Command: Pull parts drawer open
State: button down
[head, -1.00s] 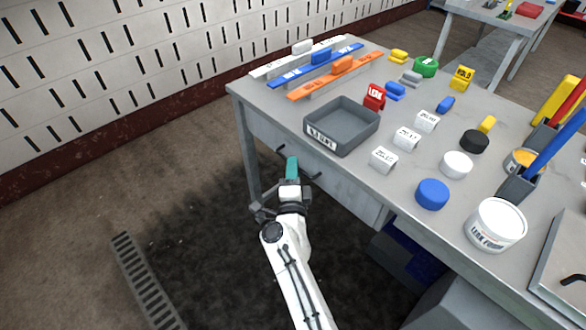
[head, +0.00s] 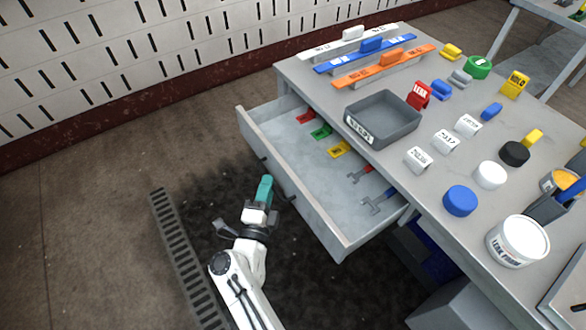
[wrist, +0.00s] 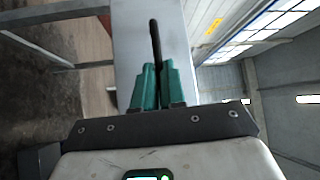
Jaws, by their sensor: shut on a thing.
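The parts drawer (head: 306,205) is pulled out from under the grey workbench and shows its inside. Red, green and yellow tags and grey tools lie in it. My gripper (head: 265,188) is at the middle of the drawer front. In the wrist view its teal fingers (wrist: 158,84) are shut on the dark bar handle (wrist: 154,40), which stands out from the pale drawer front (wrist: 180,75). In the head view the fingers hide part of the handle.
The workbench top (head: 405,180) carries a grey tray (head: 383,119), a blue cap (head: 460,201), a white tub (head: 518,241) and other small parts. A slotted floor grate (head: 185,255) lies at lower left. Open floor lies left of the drawer.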

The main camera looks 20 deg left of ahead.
jog(key=s+a, duration=0.7)
jog(key=s, duration=0.2)
jog(key=shift+b, duration=0.3)
jog(key=shift+s, duration=0.1)
jog(key=c, duration=1.2)
grip_release()
jog(key=shift+a, duration=0.1)
jog(key=shift+s, duration=0.1)
jog(key=s+d+f, duration=0.1)
jog(key=s, duration=0.9)
jog(key=shift+s+d+f+p, duration=0.25)
jog(key=shift+p, duration=0.05)
